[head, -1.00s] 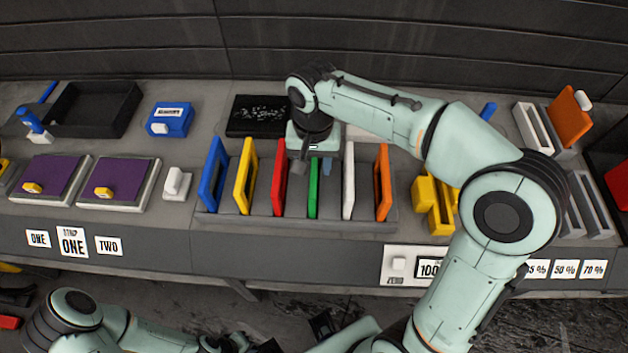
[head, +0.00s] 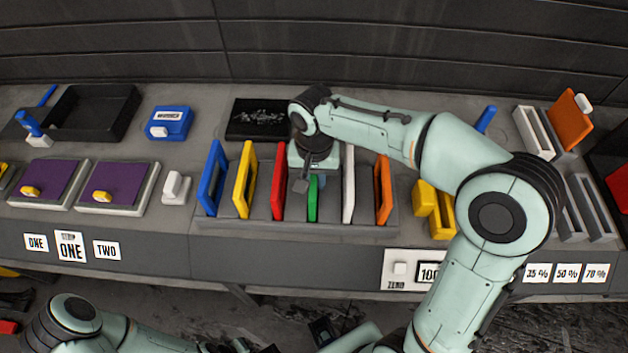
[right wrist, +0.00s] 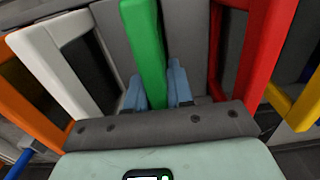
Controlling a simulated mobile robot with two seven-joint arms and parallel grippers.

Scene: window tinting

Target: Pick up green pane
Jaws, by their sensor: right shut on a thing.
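The green pane (head: 313,197) stands upright in a slot of the grey rack (head: 290,226), between the red pane (head: 279,182) and the white pane (head: 348,188). My right gripper (head: 315,180) is over its top from behind and hides its upper part. In the right wrist view the blue fingers (right wrist: 156,86) lie on both sides of the green pane (right wrist: 144,45), shut on it. The pane still sits at rack level. My left arm shows at the bottom left, and its gripper is out of the picture.
A blue pane (head: 212,178), a yellow pane (head: 245,180) and an orange pane (head: 383,189) share the rack. A black mat (head: 258,112) lies behind it. Purple panels (head: 118,183) lie to the left, and yellow blocks (head: 436,212) stand to the right.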

